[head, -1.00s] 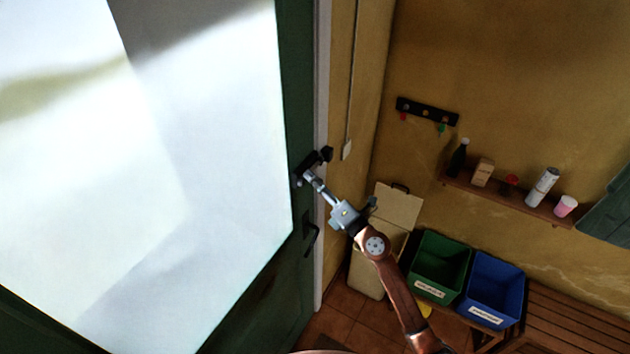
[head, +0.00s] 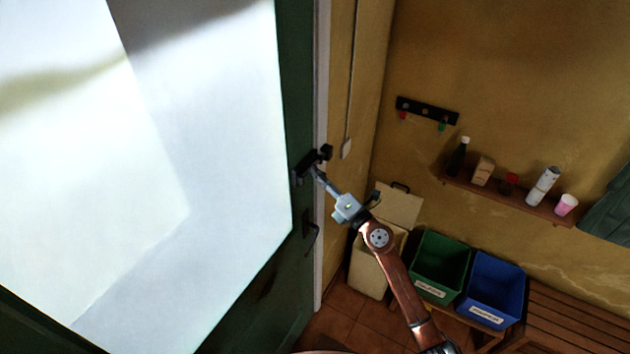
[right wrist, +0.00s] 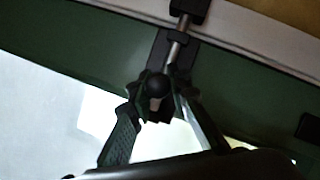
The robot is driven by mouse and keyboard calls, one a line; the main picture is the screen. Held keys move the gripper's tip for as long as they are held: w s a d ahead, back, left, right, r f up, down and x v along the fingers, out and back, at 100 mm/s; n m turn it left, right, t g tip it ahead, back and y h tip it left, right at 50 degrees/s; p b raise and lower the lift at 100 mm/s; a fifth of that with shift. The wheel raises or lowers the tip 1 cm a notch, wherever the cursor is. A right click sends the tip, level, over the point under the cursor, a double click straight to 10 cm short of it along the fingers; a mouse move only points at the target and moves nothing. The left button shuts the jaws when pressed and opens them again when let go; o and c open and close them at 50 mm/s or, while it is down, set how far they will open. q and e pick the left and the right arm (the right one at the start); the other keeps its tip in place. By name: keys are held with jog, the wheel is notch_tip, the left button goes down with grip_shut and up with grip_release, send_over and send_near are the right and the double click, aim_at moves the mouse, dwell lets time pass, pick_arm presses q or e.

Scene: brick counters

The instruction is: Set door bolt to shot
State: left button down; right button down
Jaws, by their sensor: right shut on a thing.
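The green door (head: 300,100) with a large bright pane fills the left. A black door bolt (head: 306,165) sits near its right edge, beside the pale frame. In the right wrist view the bolt's silver rod (right wrist: 176,48) spans from its black bracket on the door to the black keeper (right wrist: 189,8) on the frame; how deep it sits inside is hidden. My right gripper (head: 317,173) reaches the bolt from below right. In the right wrist view its fingers (right wrist: 160,103) are shut on the round black bolt knob (right wrist: 156,86). My left gripper is not in view.
A door handle (head: 312,238) sticks out below the bolt. A cream bin (head: 370,275), a green crate (head: 440,258) and a blue crate (head: 492,285) stand at lower right. A shelf (head: 500,200) with small items and a hook rail (head: 427,111) are on the yellow wall.

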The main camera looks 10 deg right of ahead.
jog(key=shift+w+d+r, duration=0.2)
jog(key=shift+w+d, duration=0.4)
jog(key=shift+d, duration=0.05)
jog(key=c, duration=2.2)
grip_release()
jog(key=o, duration=0.4)
jog(key=shift+w+f, duration=0.15)
jog(key=shift+o, duration=0.2)
